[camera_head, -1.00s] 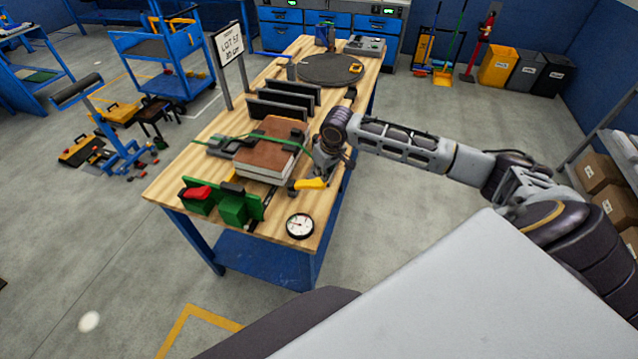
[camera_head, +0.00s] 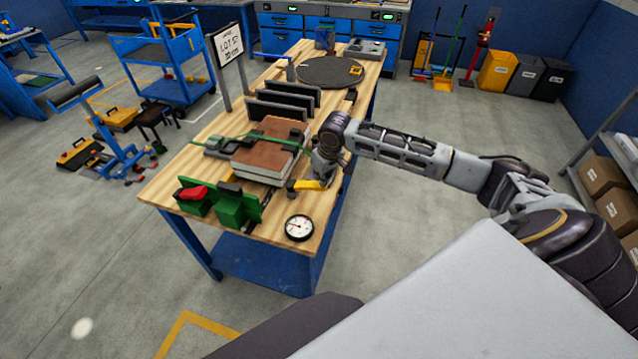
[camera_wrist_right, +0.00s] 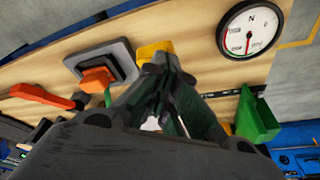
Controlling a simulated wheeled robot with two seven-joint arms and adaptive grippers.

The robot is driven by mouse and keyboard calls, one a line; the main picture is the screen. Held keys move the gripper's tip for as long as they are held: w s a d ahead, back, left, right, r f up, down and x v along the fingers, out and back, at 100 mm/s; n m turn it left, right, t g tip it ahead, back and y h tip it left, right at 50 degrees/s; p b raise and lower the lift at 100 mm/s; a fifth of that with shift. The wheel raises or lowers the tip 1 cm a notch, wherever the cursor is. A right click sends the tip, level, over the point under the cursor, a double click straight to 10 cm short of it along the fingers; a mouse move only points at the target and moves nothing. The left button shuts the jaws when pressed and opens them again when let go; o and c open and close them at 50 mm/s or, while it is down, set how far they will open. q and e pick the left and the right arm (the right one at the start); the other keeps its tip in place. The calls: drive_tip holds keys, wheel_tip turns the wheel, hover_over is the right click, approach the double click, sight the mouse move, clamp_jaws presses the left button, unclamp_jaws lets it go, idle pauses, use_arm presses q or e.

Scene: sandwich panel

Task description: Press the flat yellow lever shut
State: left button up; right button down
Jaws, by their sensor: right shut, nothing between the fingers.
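The flat yellow lever (camera_head: 308,185) lies low at the right edge of the wooden bench, beside the brown and white strapped stack (camera_head: 266,150). My right gripper (camera_head: 324,180) is shut and empty, pointing down at the lever's right end. In the head view it seems to meet the lever, but I cannot tell whether they touch. In the right wrist view my shut fingers (camera_wrist_right: 163,62) are in front of a yellow piece (camera_wrist_right: 152,49) and hide part of it. My left gripper is not in view.
A round gauge (camera_head: 299,227) sits near the front right corner. A green holder (camera_head: 235,206) with a red-topped part (camera_head: 193,193) stands at the front left. Dark upright plates (camera_head: 280,105) and a dark round disc (camera_head: 328,71) lie farther back. Floor right of the bench is clear.

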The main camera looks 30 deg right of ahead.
idle(0.3)
drive_tip(key=shift+s+x, duration=0.15)
drive_tip(key=shift+x, duration=0.7)
drive_tip(key=shift+s+x, duration=0.15)
drive_tip(key=shift+x, duration=0.65)
drive_tip(key=shift+f, duration=0.1)
drive_tip(key=shift+s, duration=0.15)
drive_tip(key=shift+s+d+r+p, duration=0.1)
drive_tip(key=shift+s+r+p, duration=0.25)
drive_tip(key=shift+p, duration=0.5)
drive_tip(key=shift+s+d+r+p, duration=0.1)
drive_tip(key=shift+s+p, duration=0.4)
drive_tip(key=shift+p, duration=0.25)
drive_tip(key=shift+s+d+r+p, duration=0.1)
drive_tip(key=shift+s+p, duration=0.45)
drive_tip(key=shift+p, duration=0.15)
drive_tip(key=v, duration=1.2)
drive_tip(key=shift+a, duration=0.1)
